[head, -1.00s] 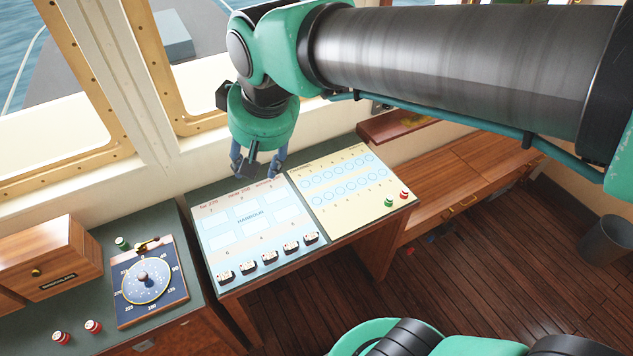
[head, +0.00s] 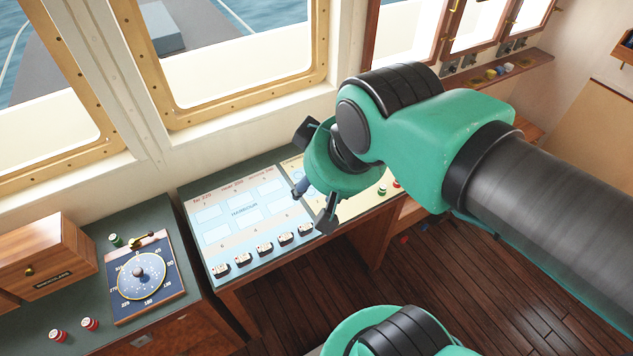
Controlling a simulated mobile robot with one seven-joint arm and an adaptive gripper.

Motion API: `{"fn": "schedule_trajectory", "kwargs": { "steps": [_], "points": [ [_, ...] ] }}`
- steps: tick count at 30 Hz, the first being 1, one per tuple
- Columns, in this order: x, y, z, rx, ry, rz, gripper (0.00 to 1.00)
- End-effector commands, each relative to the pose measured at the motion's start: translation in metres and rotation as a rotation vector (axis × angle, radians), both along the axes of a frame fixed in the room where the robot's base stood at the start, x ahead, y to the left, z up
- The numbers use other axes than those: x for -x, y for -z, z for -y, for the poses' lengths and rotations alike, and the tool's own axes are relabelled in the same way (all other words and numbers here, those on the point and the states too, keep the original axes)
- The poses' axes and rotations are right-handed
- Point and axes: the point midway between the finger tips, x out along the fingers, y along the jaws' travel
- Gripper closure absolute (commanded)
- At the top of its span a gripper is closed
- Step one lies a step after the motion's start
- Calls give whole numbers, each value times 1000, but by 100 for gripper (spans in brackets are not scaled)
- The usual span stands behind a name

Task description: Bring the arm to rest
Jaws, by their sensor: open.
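My gripper (head: 314,208) is in the head view, above the right part of the sloped console desk. Its two dark fingers are spread apart with nothing seen between them. The green wrist and forearm reach in from the right edge and hide most of the cream panel (head: 291,166). The blue-and-white harbour panel (head: 243,211) lies to the left of the fingers, mostly in plain view. Whether the fingertips touch the desk cannot be told.
Several small dark-and-white pieces (head: 265,249) line the harbour panel's front edge. Left of it are a compass-like dial board (head: 142,275), red-and-white and green cylinders, and a wooden box (head: 44,255). Windows stand behind. A shelf (head: 500,72) with small items is at upper right. Wooden floor (head: 480,280) is open.

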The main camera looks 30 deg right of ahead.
Motion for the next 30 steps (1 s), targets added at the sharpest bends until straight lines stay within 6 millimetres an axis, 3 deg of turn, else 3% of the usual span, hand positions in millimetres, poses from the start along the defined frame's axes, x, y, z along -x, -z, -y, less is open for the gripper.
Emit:
{"fn": "schedule_trajectory", "kwargs": {
  "steps": [5, 11, 24, 30],
  "points": [
    [0, 3, 0, 0, 0, 0, 56],
    [0, 22, 0, 0, 0, 0, 56],
    [0, 99, 0, 0, 0, 0, 56],
    [0, 121, 0, 0, 0, 0, 56]
  ]
}}
